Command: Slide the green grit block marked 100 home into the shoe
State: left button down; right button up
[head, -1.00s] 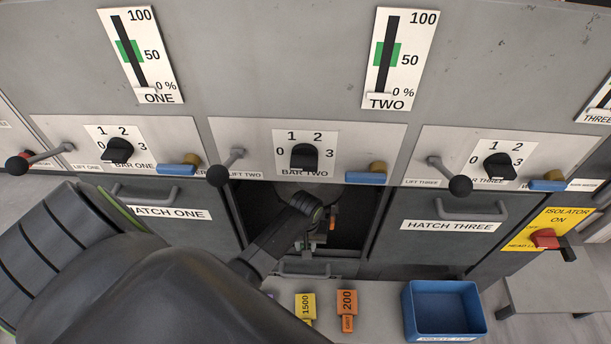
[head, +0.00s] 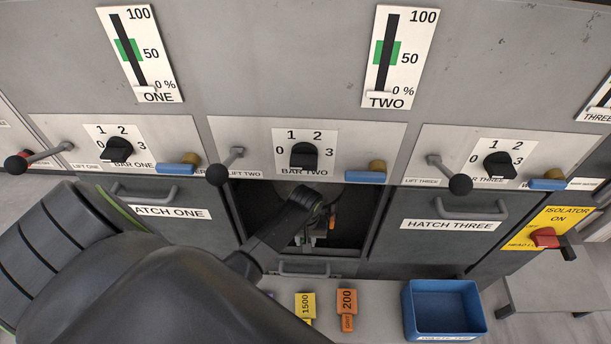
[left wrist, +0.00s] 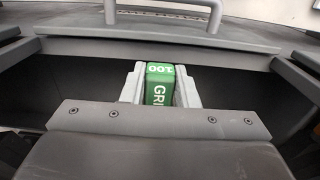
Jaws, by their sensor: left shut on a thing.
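The green grit block marked 100 (left wrist: 159,84) shows in the left wrist view, held between the two pale fingers of my left gripper (left wrist: 159,98). Its number face and the start of the word GRIT show. In the head view my left arm reaches into the dark open bay under BAR TWO (head: 350,220), and my left gripper (head: 318,236) is inside it. My arm hides much of the bay, and I cannot make out the shoe clearly. A small orange part (head: 333,216) shows inside, beside the gripper. My right gripper is not in view.
HATCH ONE (head: 180,213) and HATCH THREE (head: 450,226) are shut on either side. Below the bay, a pale shelf (head: 385,310) carries a yellow 1500 block (head: 305,306), an orange 200 block (head: 347,302) and a blue bin (head: 445,310). The LIFT TWO lever (head: 218,175) hangs close above my arm.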

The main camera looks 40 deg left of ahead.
pick_arm(q)
jog(key=shift+w+a, duration=0.25)
jog(key=shift+w, duration=0.2)
jog(key=shift+w+a, duration=0.2)
jog(key=shift+w, duration=0.15)
dwell(0.4)
jog(key=shift+w+a+b, duration=0.2)
jog(key=shift+w+a, duration=0.3)
jog(key=shift+w, duration=0.35)
jog(key=shift+w+a+b, duration=0.15)
jog(key=shift+w+a, duration=0.35)
jog(key=shift+w, duration=0.3)
dwell(0.5)
jog(key=c, duration=1)
grip_release()
jog(key=shift+c, duration=0.2)
jog(key=shift+s, duration=0.1)
